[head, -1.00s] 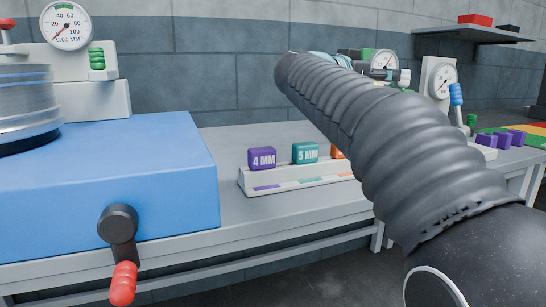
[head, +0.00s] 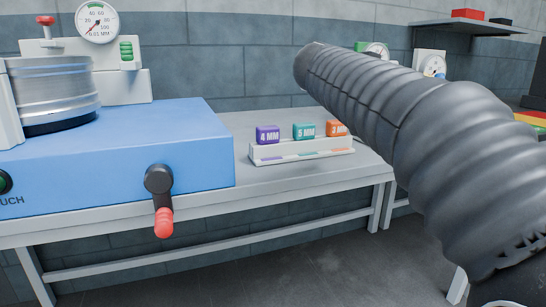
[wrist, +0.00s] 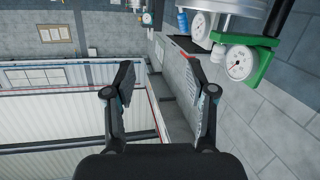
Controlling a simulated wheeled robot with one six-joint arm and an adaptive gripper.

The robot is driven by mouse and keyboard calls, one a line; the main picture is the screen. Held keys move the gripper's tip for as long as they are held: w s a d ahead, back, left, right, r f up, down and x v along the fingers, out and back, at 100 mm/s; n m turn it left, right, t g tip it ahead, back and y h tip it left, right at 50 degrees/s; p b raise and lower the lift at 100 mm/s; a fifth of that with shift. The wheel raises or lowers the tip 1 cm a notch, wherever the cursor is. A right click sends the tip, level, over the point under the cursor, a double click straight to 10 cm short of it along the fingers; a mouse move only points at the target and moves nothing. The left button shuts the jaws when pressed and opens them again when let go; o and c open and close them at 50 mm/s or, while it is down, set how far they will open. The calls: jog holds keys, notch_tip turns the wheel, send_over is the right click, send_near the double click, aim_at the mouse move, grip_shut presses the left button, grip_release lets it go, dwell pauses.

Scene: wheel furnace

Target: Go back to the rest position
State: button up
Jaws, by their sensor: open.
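My gripper (wrist: 163,85) shows in the wrist view with its two fingers wide apart and nothing between them. It is open, and the room behind it appears turned on its side. In the head view my arm crosses the right side in its grey ribbed sleeve, and my gripper is hidden there. No object of the task is named.
A blue machine (head: 110,150) with a red-tipped crank (head: 163,222) stands on a grey bench (head: 300,185). A white rack (head: 300,152) holds purple, teal and orange blocks. A dial gauge (wrist: 239,62) on a green bracket shows right of my gripper.

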jog(key=s+a+f+n+g+y+p, duration=0.1)
jog(key=s+a+f+n+y+p, duration=0.1)
jog(key=s+f, duration=0.7)
jog(key=s+a+f+n+g+y+p, duration=0.1)
jog(key=s+a+f+n+y+p, duration=0.1)
jog(key=s+a+f+n+y, duration=0.2)
jog(key=s+a+f+n+g+y+p, duration=0.1)
jog(key=s+f+y, duration=0.6)
jog(key=s+f, duration=0.9)
jog(key=a+n+p, duration=0.1)
jog(key=a+n, duration=0.1)
jog(key=shift+a+f+n+y+p, duration=0.3)
jog(key=shift+f+n+p, duration=0.05)
jog(key=shift+n+p, duration=0.05)
